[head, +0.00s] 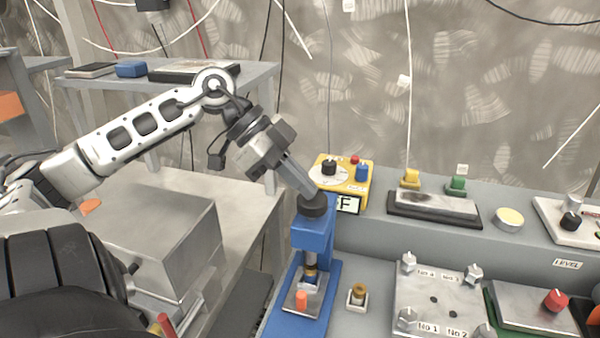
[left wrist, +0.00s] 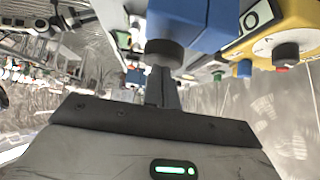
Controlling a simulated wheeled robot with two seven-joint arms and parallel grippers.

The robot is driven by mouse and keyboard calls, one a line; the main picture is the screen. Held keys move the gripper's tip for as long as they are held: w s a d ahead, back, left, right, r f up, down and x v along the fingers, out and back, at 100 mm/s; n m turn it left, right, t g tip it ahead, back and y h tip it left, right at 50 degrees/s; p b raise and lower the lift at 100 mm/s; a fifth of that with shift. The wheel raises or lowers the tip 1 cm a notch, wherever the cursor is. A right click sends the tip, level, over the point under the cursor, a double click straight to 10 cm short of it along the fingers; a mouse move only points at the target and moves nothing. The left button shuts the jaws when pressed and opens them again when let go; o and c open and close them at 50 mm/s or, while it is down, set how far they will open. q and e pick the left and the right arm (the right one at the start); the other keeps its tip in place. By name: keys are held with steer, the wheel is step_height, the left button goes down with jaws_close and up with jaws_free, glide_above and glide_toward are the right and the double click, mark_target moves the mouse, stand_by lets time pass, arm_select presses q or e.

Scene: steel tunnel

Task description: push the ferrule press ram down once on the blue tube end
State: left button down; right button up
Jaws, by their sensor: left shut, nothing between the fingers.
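The blue ferrule press (head: 312,240) stands on the bench at the lower middle of the head view. Its black ram knob (head: 313,206) is on top; the knob also shows in the left wrist view (left wrist: 164,53). My left gripper (head: 308,194) is shut and empty, with its fingertips at the knob from above. I cannot tell whether they press on it or only touch it. Below the ram, a small orange piece (head: 301,300) stands on the press's base plate (head: 290,303). I cannot make out a blue tube end there. My right gripper is not in view.
A yellow box (head: 353,171) with a dial stands just behind the press. A small brass part on a white block (head: 357,297) and a metal plate with knobs (head: 438,300) lie to the right. A steel box (head: 165,235) is at the left.

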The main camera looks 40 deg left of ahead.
arm_select(q)
step_height(320, 180, up, 3)
steer(key=shift+f+p, duration=0.15)
steer(key=shift+p, duration=0.7)
steer(key=b+v, duration=0.1)
steer(key=v, duration=0.9)
steer(key=shift+b, duration=0.3)
